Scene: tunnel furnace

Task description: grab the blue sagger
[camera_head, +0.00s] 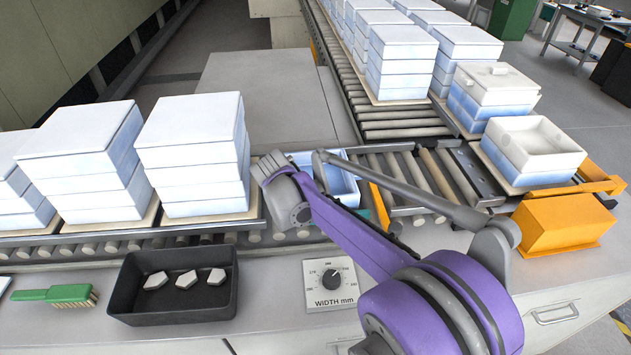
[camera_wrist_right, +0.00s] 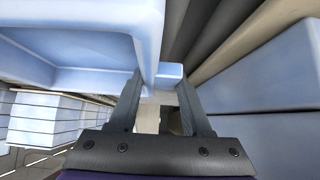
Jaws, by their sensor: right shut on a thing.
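The blue sagger (camera_head: 344,184), an open light-blue box, sits at the roller line in the middle of the head view, partly hidden behind my purple right arm. In the right wrist view the sagger (camera_wrist_right: 80,48) fills the upper left. My right gripper (camera_wrist_right: 160,82) has one finger on each side of its wall and is shut on that wall. The gripper's fingers are hidden in the head view. My left gripper is in neither view.
Stacks of pale saggers (camera_head: 193,150) stand left of the blue sagger. An open white sagger (camera_head: 536,138) tops a stack at the right, near an orange block (camera_head: 560,224). A black tray (camera_head: 172,312) with several white pieces, a green brush (camera_head: 60,295) and a width dial (camera_head: 331,280) are in front.

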